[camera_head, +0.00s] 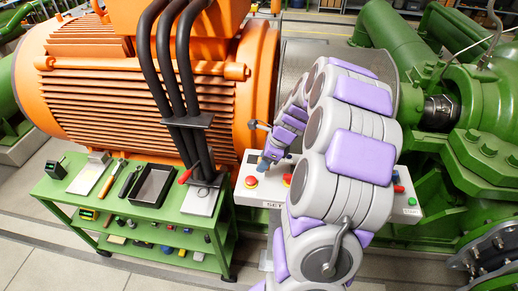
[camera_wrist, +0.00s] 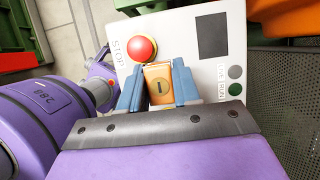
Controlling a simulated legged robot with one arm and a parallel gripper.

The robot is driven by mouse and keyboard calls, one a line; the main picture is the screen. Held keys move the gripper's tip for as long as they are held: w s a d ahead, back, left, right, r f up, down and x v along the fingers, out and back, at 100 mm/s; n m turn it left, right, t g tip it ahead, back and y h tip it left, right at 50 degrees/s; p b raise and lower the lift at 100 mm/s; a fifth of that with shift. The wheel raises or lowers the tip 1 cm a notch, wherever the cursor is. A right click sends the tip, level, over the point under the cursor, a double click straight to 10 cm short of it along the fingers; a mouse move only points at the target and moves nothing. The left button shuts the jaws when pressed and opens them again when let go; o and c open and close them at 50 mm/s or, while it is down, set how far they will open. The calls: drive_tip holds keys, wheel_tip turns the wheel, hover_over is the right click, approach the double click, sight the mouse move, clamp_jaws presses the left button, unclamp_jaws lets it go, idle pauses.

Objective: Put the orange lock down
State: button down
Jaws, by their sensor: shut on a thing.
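In the wrist view, the orange lock (camera_wrist: 158,88) is between the two blue fingers of my gripper (camera_wrist: 158,78). A dark slot shows on its face. My gripper is shut on the lock. Both are over a white control panel (camera_wrist: 187,27); I cannot tell whether the lock touches it. In the head view, my gripper (camera_head: 269,158) is at the left part of the same panel (camera_head: 272,192). The lock cannot be made out clearly there.
A red stop button (camera_wrist: 142,48) on a yellow base is close beside the fingers. A green cart (camera_head: 130,205) with tools and a black tray (camera_head: 152,185) stands left of the panel. A large orange motor (camera_head: 150,85) and green machinery (camera_head: 440,120) stand behind.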

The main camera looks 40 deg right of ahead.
drive_tip(key=s+a, duration=0.1)
drive_tip(key=s, duration=0.3)
drive_tip(key=s+a+p, duration=0.1)
drive_tip(key=shift+s+a+r, duration=0.3)
drive_tip(key=shift+s+r, duration=0.05)
drive_tip(key=shift+s, duration=0.05)
drive_tip(key=s+d+p, duration=0.2)
drive_tip(key=s+d, duration=0.1)
drive_tip(key=s, duration=0.8)
drive_tip(key=w+d, duration=0.3)
drive_tip(key=w+d+f+b, duration=0.1)
drive_tip(key=w+d, duration=0.3)
drive_tip(key=w+d+b, duration=0.1)
drive_tip(key=w+d, duration=0.3)
drive_tip(key=shift+w+f, duration=0.1)
drive_tip(key=shift+f, duration=0.15)
drive_tip(key=shift+a+f+b, duration=0.1)
drive_tip(key=shift+f+b, duration=0.7)
drive_tip(key=shift+f, duration=1)
drive_tip(key=c, duration=0.8)
unclamp_jaws()
drive_tip(key=shift+r, duration=0.15)
